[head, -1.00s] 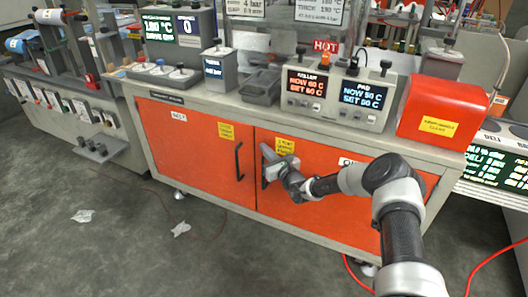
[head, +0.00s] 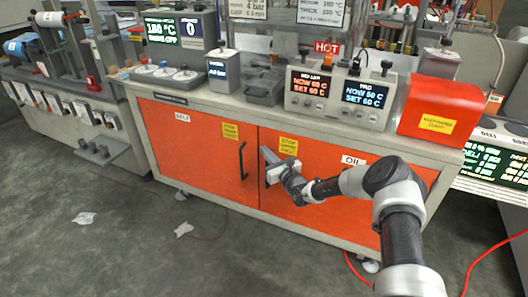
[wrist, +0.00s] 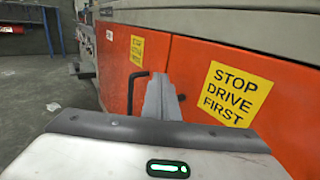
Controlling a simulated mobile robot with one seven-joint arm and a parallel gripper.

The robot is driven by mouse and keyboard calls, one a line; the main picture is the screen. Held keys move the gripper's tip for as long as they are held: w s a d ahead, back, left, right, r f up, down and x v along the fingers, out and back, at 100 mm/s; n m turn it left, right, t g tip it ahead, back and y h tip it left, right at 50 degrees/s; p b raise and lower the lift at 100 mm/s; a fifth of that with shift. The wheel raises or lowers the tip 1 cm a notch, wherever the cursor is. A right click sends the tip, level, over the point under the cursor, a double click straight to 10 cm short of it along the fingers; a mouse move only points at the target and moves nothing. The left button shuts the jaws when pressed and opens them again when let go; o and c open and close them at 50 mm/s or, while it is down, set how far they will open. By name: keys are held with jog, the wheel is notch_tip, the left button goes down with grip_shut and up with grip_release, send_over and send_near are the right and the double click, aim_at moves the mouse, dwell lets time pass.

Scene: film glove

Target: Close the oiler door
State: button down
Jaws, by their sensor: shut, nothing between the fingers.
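The oiler door (head: 330,205) is the right orange cabinet door, with a white OIL label and a yellow STOP DRIVE FIRST sign. It looks flush or nearly flush with the cabinet front; I cannot tell whether a small gap is left. In the wrist view the same door (wrist: 285,115) fills the right side. My gripper (head: 268,155) is at the door's left edge, close to the seam, with its fingers together and empty. The fingers (wrist: 162,97) show in front of the seam in the wrist view; contact is unclear. The oiler door's handle is not clearly visible.
The left orange door (head: 190,145), labelled BELT, has a black handle (head: 242,160) just left of my gripper. Control boxes (head: 338,95) and a red cover (head: 430,105) stand on the cabinet top. White scraps (head: 84,218) and a red cable (head: 490,255) lie on the floor.

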jog(key=s+a+p, duration=0.3)
jog(key=s+a, duration=0.1)
jog(key=s, duration=0.6)
jog(key=s+a+r+n+g+y, duration=0.3)
jog(key=r+n, duration=0.2)
jog(key=r, duration=0.2)
jog(key=s+a+r+n+g+y, duration=0.2)
jog(key=r+n+y, duration=0.15)
jog(key=r, duration=0.25)
jog(key=s+r+n+g+h, duration=0.2)
jog(key=s+r+n+g, duration=0.75)
jog(key=s+n, duration=0.35)
jog(key=s+d+r+n+t+h, duration=0.25)
jog(key=s+d+r+h, duration=0.2)
jog(key=s+d, duration=0.4)
jog(key=s+d+r+n+t+h, duration=0.1)
jog(key=s+d+r+n+h, duration=0.2)
jog(key=s+d+h, duration=0.5)
jog(key=s+d+r+n+t+h, duration=0.25)
jog(key=s+d, duration=0.45)
jog(key=d, duration=0.4)
notch_tip(320, 180, up, 21)
jog(key=d+p, duration=0.1)
jog(key=p, duration=1.9)
jog(key=shift+s+g+p, duration=0.15)
jog(key=shift+g+p, duration=0.15)
jog(key=shift+g, duration=0.15)
jog(key=shift+y, duration=0.25)
